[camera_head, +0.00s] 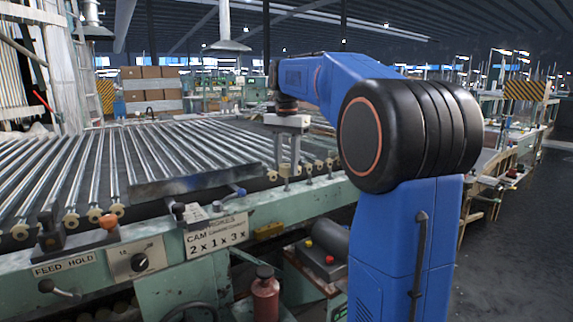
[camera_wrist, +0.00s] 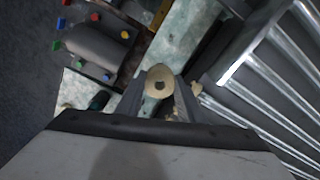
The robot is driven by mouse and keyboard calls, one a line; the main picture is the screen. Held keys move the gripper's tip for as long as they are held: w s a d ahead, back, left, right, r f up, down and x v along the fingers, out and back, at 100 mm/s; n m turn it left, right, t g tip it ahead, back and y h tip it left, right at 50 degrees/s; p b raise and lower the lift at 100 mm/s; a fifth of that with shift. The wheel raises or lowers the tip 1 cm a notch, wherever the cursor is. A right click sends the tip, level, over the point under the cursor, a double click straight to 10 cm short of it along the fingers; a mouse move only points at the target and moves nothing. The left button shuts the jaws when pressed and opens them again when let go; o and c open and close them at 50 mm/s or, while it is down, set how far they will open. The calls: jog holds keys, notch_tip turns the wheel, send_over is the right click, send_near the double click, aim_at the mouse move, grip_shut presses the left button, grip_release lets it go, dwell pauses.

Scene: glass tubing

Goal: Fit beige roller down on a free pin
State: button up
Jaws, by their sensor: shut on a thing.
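The beige roller (camera_wrist: 160,78) shows in the wrist view as a round disc with a dark hole in its middle. My gripper (camera_wrist: 160,97) is shut on it, with one grey finger at each side. In the head view my gripper (camera_head: 289,168) points down at the near edge of the roller machine; the held roller is too small there to make out surely. Other beige rollers (camera_head: 318,165) sit along that edge, right of my gripper, and more (camera_head: 95,214) sit at the left.
The machine bed (camera_head: 165,187) with long shiny glass tubes lies left of my gripper. A grey motor housing (camera_wrist: 95,50) shows in the wrist view.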

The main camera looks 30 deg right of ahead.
aim_at(287, 179)
jog(key=shift+f, duration=2.35)
dwell(0.7)
jog(key=o, duration=1.1)
jog(key=shift+o, duration=0.2)
jog(key=shift+r, duration=0.1)
notch_tip(287, 179, up, 17)
jog(key=shift+r, duration=0.15)
jog(key=shift+s, duration=0.15)
jog(key=s+a+f+n+t, duration=0.2)
jog(key=s+a+f+n, duration=0.4)
jog(key=s+a+f, duration=0.55)
jog(key=s+a+f+n+t, duration=0.1)
jog(key=s+a+f+n, duration=0.1)
jog(key=s+f, duration=0.7)
jog(key=s+a+f+n+t, duration=0.1)
jog(key=s+a+f+n, duration=0.1)
jog(key=s+f+n, duration=0.3)
jog(key=s+f, duration=0.4)
jog(key=f, duration=0.6)
jog(key=shift+s+t, duration=0.2)
jog(key=shift+t, duration=0.2)
